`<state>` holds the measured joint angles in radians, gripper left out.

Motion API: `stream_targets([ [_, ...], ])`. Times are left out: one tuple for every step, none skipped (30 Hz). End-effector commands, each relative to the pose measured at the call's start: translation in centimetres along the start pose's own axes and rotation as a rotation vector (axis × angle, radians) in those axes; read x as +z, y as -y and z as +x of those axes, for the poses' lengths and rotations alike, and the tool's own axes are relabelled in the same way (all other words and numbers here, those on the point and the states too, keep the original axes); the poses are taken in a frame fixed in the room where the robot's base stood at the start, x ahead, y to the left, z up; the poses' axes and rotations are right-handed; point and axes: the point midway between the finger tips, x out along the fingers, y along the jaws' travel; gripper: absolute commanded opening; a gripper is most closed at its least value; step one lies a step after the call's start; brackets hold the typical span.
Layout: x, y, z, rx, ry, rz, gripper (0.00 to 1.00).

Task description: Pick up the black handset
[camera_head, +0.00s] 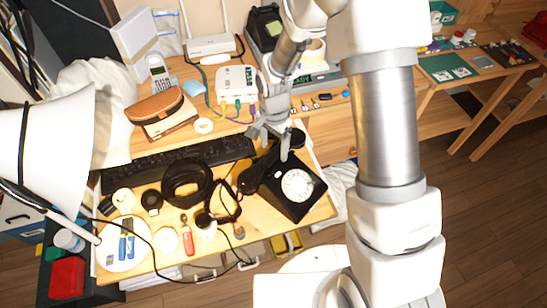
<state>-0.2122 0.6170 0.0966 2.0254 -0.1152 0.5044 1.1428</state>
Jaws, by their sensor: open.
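A black dial phone (306,206) with a white dial sits at the right end of the wooden desk. Its black handset (258,172) seems to lie across the back left of the phone body, partly hidden by my gripper. My gripper (270,150) points down over the back of the phone, with its jaws open and nothing visible between them. A finger overlaps the handset's area in the picture; I cannot tell if it touches.
A white router box (236,88) with coloured plugs stands behind my gripper. A white lamp shade (45,150) fills the left edge. The desk's right edge is close to the phone.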

Motion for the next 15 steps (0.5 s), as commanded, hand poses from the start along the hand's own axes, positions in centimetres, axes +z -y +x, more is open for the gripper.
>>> stream_targets([
  [0.0,0.1,1.1,0.002,0.002,-0.001,0.75],
  [0.0,0.2,1.5,0.002,0.001,-0.002,0.75],
  [0.0,0.2,2.0,0.003,0.002,-0.001,0.75],
  [0.0,0.2,2.5,0.002,0.001,0.000,0.75],
  [0.0,0.2,2.8,0.001,0.001,0.000,0.75],
  [0.0,0.2,3.1,0.001,0.001,-0.001,0.75],
  [0.0,0.2,3.3,0.002,0.001,-0.001,0.75],
  [0.0,0.2,3.5,0.001,0.000,-0.001,0.75],
  [-0.1,0.2,3.5,0.000,0.000,-0.002,0.75],
  [-0.1,0.2,3.6,0.000,0.000,-0.002,0.75],
  [-0.1,0.2,3.6,-0.001,-0.001,-0.002,0.75],
  [-0.1,0.2,3.5,-0.001,-0.001,-0.001,0.75],
  [-0.1,0.2,3.5,-0.001,-0.001,-0.001,0.75],
  [-0.1,0.2,3.5,-0.001,-0.001,-0.001,0.75],
  [-0.1,0.2,3.5,-0.001,-0.001,-0.001,0.75],
])
